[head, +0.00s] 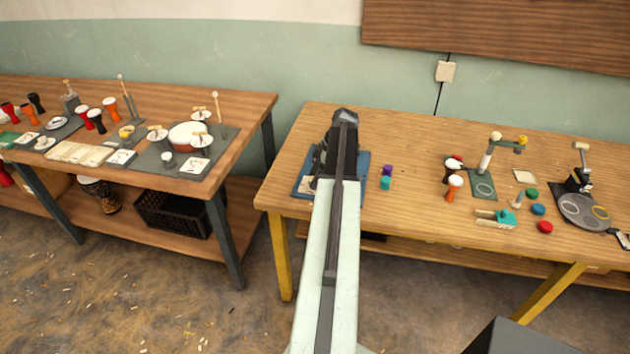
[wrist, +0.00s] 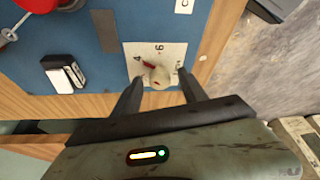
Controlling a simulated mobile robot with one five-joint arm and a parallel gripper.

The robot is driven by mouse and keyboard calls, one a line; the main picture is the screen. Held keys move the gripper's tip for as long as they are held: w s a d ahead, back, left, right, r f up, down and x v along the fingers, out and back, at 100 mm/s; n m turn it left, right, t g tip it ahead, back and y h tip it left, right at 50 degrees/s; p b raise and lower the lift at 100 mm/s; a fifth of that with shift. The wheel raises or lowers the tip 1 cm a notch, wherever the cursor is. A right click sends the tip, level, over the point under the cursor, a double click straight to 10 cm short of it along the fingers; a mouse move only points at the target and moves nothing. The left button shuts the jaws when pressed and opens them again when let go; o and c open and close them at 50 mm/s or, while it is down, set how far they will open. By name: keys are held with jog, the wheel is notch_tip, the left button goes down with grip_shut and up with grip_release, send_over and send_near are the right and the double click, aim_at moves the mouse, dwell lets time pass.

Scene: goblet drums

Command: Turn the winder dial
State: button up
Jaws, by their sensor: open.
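The winder dial (wrist: 158,76) is a small cream knob with a red pointer on a white plate (wrist: 143,53) marked with digits. The plate lies on a blue mat (wrist: 112,85). In the wrist view my gripper (wrist: 157,84) is open, with one dark finger on each side of the knob. I cannot tell whether either finger touches it. In the head view my arm and gripper (head: 345,117) reach over the blue mat (head: 361,178) at the left end of the right table. They hide the dial there.
A black-and-white block (wrist: 63,74) and a red part (wrist: 8,34) are on the mat. Purple (head: 387,170) and teal (head: 386,183) pieces stand right of the mat on the table (head: 420,205). Small drums (head: 454,188) and a green-based stand (head: 483,185) are farther right.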

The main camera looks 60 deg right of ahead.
grip_shut()
jog(key=m, duration=0.2)
jog(key=m+h, duration=0.1)
jog(key=m+t+h, duration=0.1)
jog(key=m, duration=0.1)
jog(key=shift+s+a+m, duration=0.1)
jog(key=shift+a+m, duration=0.2)
jog(key=shift+a, duration=0.05)
jog(key=m+h, duration=0.2)
jog(key=m, duration=0.4)
jog(key=shift+a, duration=0.15)
jog(key=shift+g, duration=0.3)
grip_release()
